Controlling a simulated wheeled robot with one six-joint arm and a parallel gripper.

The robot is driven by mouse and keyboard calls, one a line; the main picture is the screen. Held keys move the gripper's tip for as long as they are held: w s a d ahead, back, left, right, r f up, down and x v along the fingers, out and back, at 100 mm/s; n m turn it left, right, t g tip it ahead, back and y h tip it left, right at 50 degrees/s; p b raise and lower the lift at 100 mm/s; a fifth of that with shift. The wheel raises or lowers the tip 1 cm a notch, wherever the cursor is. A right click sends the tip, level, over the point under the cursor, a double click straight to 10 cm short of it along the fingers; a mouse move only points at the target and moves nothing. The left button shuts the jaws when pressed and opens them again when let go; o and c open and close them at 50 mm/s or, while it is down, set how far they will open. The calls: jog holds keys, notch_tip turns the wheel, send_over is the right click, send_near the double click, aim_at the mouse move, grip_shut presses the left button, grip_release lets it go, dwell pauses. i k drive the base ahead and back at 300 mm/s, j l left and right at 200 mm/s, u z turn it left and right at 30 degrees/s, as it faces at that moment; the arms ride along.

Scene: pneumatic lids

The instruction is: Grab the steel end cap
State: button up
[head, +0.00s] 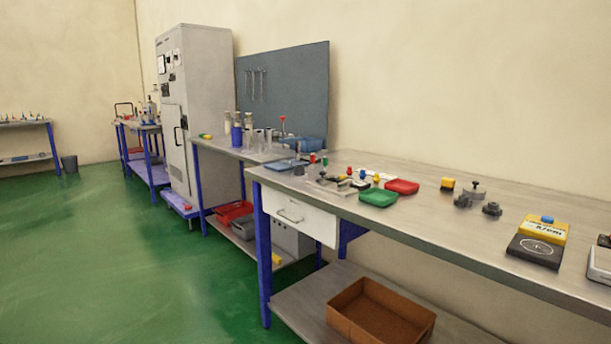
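On the long workbench (430,220) at the right, a low round grey metal piece with a small knob on top (475,190) sits behind two darker parts. It may be the steel end cap, but it is too small to be sure. The two darker knob-like parts are a left one (463,202) and a right one (491,209), close in front of it. My gripper is not in view.
Red (402,187) and green (378,198) trays lie left of these parts. A black and yellow device (540,242) stands to the right. A brown bin (380,312) sits on the lower shelf. Green floor (130,270) is clear at left.

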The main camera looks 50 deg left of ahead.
aim_at(299, 169)
jog(key=u, duration=1.75)
